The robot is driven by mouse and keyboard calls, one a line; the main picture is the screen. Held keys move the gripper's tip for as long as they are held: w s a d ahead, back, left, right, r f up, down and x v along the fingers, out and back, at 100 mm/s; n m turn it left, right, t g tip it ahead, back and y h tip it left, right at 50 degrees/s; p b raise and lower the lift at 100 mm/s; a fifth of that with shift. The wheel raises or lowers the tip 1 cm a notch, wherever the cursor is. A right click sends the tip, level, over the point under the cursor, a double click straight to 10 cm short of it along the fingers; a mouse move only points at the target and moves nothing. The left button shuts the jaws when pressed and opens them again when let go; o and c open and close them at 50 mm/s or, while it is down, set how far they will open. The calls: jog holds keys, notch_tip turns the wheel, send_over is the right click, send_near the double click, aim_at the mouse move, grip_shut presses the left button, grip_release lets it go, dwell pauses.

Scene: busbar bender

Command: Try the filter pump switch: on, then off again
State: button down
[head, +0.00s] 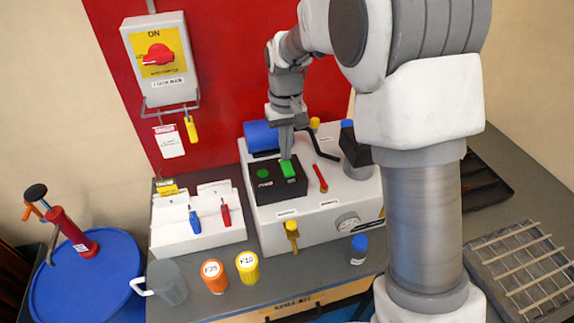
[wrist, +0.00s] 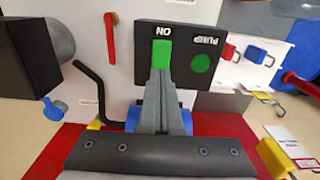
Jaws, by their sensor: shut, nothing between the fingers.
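The pump switch is a bright green rocker (head: 288,168) on a black control box (head: 268,193), on top of the white machine. In the wrist view the rocker (wrist: 162,52) sits beside an upside-down ON label, next to a round green disc (wrist: 200,63) and an upside-down PUMP label. My gripper (head: 286,156) points down, shut and empty, with its fingertips at the rocker. In the wrist view the fingertips (wrist: 160,76) meet the rocker's near end; whether they press on it I cannot tell. The rocker's tilt is also unclear.
A blue cylinder (head: 260,136), a bent black lever (head: 320,146) and a red handle (head: 320,178) are close around the box. A lockout switch (head: 160,60) reading ON hangs on the red wall panel. Orange and yellow cups (head: 247,266) stand in front.

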aim_at(286, 163)
jog(key=shift+f+b, duration=0.6)
jog(key=shift+f, duration=0.4)
dwell(0.8)
jog(key=shift+r, duration=0.1)
jog(key=shift+r+p, duration=2.7)
jog(key=shift+r, duration=0.8)
jog(key=s+d+r+m+t, duration=0.1)
jog(key=s+d+r+t, duration=0.2)
jog(key=s+d+r, duration=0.65)
jog(key=s+d+r+m+t, duration=0.1)
jog(key=s+d, duration=0.1)
jog(key=s, duration=0.5)
jog(key=s+d+r+m+t, duration=0.1)
jog(key=s+d+r, duration=0.1)
jog(key=s, duration=0.6)
jog(key=shift+s+d+t, duration=0.25)
jog(key=shift+d+t, duration=0.05)
jog(key=shift+d, duration=0.1)
